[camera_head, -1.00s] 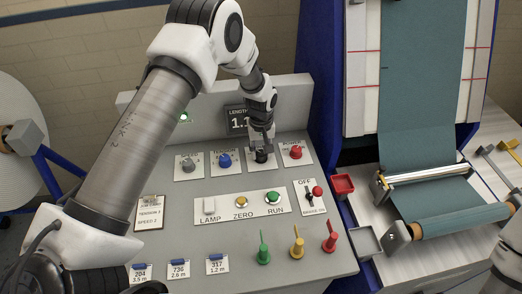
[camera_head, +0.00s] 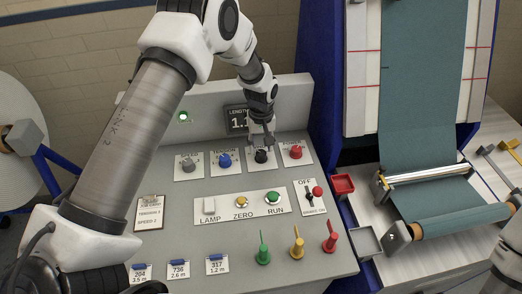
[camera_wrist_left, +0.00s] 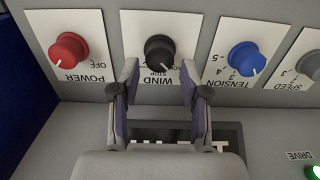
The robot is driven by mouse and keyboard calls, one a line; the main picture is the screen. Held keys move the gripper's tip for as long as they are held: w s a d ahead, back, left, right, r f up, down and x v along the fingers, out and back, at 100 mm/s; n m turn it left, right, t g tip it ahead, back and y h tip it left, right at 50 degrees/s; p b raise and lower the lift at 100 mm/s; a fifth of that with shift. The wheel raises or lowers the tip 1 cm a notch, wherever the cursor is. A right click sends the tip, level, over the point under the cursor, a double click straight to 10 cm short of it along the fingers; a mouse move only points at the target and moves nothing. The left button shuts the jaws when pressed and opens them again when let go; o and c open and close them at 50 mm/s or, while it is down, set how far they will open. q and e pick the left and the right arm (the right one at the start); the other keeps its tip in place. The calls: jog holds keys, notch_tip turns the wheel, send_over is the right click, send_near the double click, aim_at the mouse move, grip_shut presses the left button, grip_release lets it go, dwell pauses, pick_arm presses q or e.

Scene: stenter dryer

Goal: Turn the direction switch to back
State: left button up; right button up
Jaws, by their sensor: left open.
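The direction switch looks to be the black knob (camera_head: 261,156) on a white plate in the panel's upper row. My left gripper (camera_head: 262,137) is open just behind and above the knob. In the left wrist view its two fingers (camera_wrist_left: 159,75) stand apart on either side of the knob's lower part, with no clear contact.
A red POWER knob (camera_head: 296,152) and a blue TENSION knob (camera_head: 224,160) flank the black one; a grey SPEED knob (camera_head: 188,165) is further left. LAMP, ZERO and RUN controls sit below. A length display (camera_head: 236,118) stands behind my gripper.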

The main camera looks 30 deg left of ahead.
aim_at(261, 153)
pick_arm(q)
notch_tip(261, 153, up, 9)
dwell(0.5)
